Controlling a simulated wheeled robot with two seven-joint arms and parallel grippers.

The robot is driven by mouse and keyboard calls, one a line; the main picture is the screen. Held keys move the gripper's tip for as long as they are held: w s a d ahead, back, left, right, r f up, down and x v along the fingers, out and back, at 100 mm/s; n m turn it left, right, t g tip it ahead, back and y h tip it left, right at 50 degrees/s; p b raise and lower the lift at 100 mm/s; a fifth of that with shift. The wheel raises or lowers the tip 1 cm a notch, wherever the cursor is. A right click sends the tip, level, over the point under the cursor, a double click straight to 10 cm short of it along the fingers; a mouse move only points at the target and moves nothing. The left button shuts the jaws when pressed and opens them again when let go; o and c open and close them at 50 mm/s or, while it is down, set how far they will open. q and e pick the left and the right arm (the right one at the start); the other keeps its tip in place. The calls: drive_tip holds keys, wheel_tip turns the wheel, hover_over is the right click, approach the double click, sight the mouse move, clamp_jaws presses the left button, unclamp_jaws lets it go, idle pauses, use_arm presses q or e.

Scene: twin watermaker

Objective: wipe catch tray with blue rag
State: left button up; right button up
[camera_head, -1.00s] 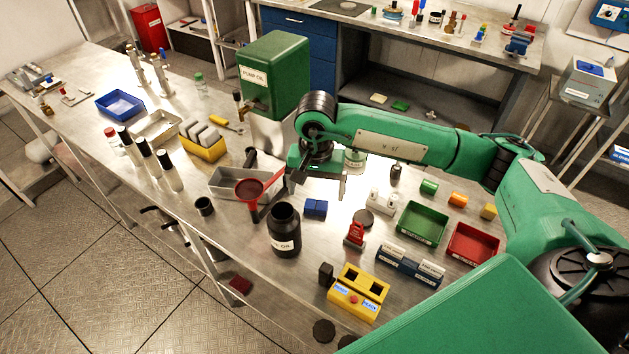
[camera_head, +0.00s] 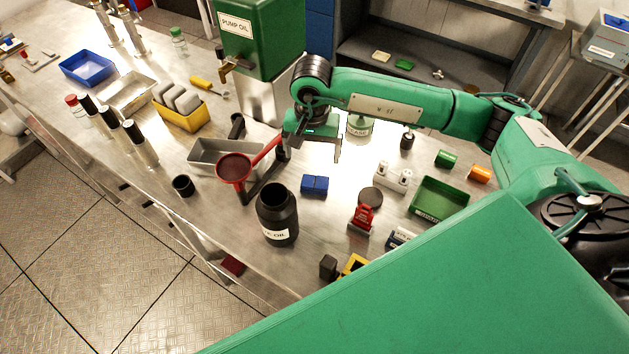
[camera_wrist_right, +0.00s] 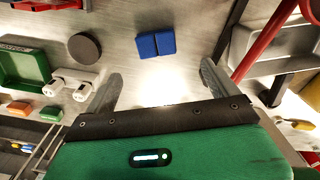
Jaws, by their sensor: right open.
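The blue rag (camera_head: 314,185), a small folded block with a crease, lies on the metal bench. It also shows in the right wrist view (camera_wrist_right: 156,44). A grey metal tray (camera_head: 203,160), which looks like the catch tray, sits left of it, partly hidden by the red funnel (camera_head: 234,170). Part of this tray shows at the right of the wrist view (camera_wrist_right: 285,66). My right gripper (camera_head: 312,153) is open and empty, above the bench on the far side of the rag. In the wrist view its fingers (camera_wrist_right: 160,85) point towards the rag without touching it. My left gripper is out of view.
A black oil bottle (camera_head: 277,218) stands in front of the rag. A red stand (camera_head: 362,218), a dark disc (camera_head: 371,197) and a green bin (camera_head: 438,199) are to the right. The green pump oil tank (camera_head: 258,38) rises behind. A second metal tray (camera_head: 127,92) is further left.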

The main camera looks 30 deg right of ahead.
drive_tip(key=p, duration=0.1)
hover_over(315, 181)
drive_tip(key=f, duration=0.5)
drive_tip(key=shift+w+a+f, duration=0.1)
drive_tip(key=shift+a+f, duration=0.15)
drive_tip(key=shift+f, duration=0.25)
drive_tip(key=shift+d+f+p, duration=0.1)
drive_tip(key=shift+f+p, duration=0.45)
drive_tip(key=shift+p, duration=0.25)
wheel_tip(315, 181, down, 3)
drive_tip(key=shift+d+f+p, duration=0.1)
drive_tip(key=shift+f+p, duration=0.05)
drive_tip(key=shift+p, duration=0.7)
drive_tip(key=shift+f, duration=0.45)
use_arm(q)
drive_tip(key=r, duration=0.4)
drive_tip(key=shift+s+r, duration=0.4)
use_arm(e)
drive_tip(key=c, duration=1.1)
